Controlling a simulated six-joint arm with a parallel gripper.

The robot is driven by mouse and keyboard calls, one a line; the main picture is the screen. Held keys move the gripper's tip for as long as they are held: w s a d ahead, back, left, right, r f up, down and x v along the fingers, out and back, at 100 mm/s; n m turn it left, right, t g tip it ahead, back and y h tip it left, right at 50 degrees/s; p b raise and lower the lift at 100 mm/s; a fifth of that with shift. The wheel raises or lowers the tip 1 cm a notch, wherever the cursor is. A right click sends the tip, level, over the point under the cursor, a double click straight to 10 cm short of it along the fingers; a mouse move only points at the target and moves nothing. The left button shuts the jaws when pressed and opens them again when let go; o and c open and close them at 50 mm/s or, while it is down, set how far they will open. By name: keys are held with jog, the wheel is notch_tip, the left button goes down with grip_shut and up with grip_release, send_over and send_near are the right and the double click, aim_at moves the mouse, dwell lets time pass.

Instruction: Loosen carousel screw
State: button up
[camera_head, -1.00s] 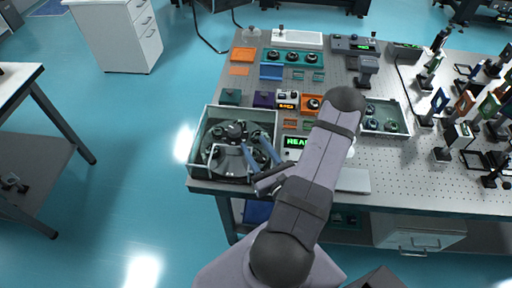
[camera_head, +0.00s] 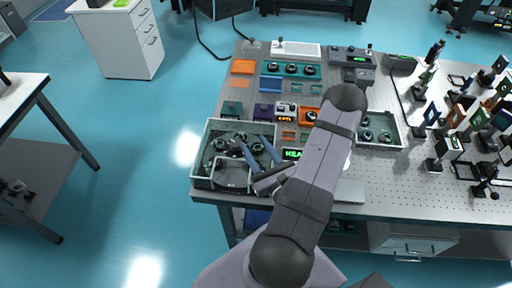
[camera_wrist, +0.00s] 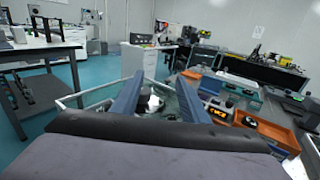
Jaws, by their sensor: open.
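The carousel (camera_head: 231,175) is a dark round device with several black knobs, inside a clear-walled tray (camera_head: 198,160) at the front left corner of the optical table. My gripper (camera_head: 250,154) reaches in from the right, with its two blue fingers over the carousel. In the wrist view the open fingers (camera_wrist: 156,92) frame a shiny round part of the carousel (camera_wrist: 152,103). The particular screw is too small to make out, and the fingers and wrist hide part of the carousel.
A small box with a green display (camera_head: 292,154) stands just right of the tray. Orange, purple and teal blocks and small instruments stand behind it. A second tray (camera_head: 399,132) with round parts is to the right.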

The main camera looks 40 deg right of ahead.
jog(key=shift+r+p, duration=1.1)
jog(key=shift+r, duration=0.4)
jog(key=shift+f, duration=0.1)
